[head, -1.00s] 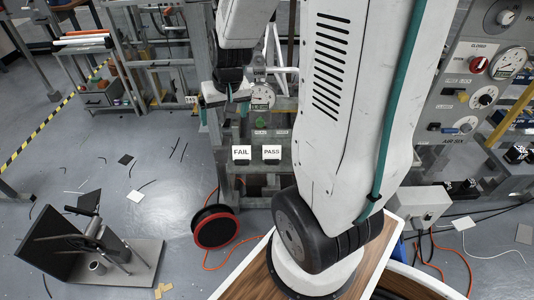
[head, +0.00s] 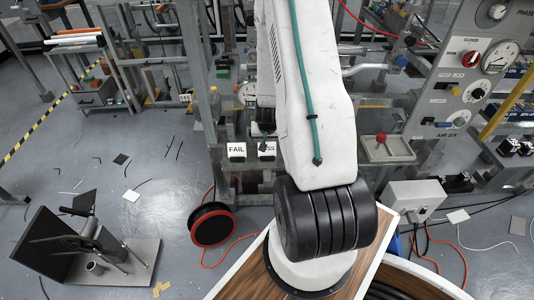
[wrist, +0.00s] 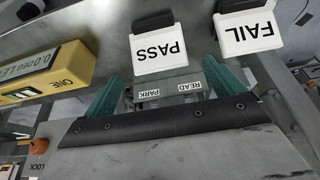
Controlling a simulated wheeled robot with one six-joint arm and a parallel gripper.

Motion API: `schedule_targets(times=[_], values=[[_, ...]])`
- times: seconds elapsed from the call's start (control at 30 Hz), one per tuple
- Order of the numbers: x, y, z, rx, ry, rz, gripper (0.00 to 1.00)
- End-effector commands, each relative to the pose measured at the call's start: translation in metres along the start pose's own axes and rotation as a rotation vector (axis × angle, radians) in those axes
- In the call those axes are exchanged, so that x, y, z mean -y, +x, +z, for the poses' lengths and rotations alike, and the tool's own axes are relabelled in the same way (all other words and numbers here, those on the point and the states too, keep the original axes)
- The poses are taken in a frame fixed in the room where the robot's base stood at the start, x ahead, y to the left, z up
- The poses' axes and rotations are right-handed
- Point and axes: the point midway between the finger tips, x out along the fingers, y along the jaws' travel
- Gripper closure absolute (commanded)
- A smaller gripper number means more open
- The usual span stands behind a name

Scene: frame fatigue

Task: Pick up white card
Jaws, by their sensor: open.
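Two white cards stand side by side in dark holders on the grey bench. One is the PASS card (head: 270,148), the other the FAIL card (head: 236,149). In the wrist view the picture is upside down; the PASS card (wrist: 160,48) lies just beyond and between the teal fingertips of my gripper (wrist: 162,78). The jaws are apart with nothing held between them. The FAIL card (wrist: 247,32) is beyond the right finger.
A yellow meter (wrist: 45,75) sits left of the cards in the wrist view. Small READ and PARK labels (wrist: 189,87) show between the fingers. A grey tray with a red knob (head: 386,150) is right of my arm. A black reel (head: 212,225) stands on the floor.

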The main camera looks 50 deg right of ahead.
Motion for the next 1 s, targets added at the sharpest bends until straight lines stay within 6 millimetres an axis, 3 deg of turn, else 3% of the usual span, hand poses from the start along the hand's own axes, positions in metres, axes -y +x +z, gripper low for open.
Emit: schedule_targets(times=[0.3, 0.57, 0.77, 1.0], values=[[0.0, 0.041, 0.003, 0.002, 0.001, 0.0, 0.06], [0.0, 0.044, 0.003, 0.001, 0.001, 0.0, 0.06], [0.001, 0.044, 0.003, 0.001, 0.0, 0.0, 0.56], [0.001, 0.044, 0.003, 0.001, 0.0, -0.001, 0.57]])
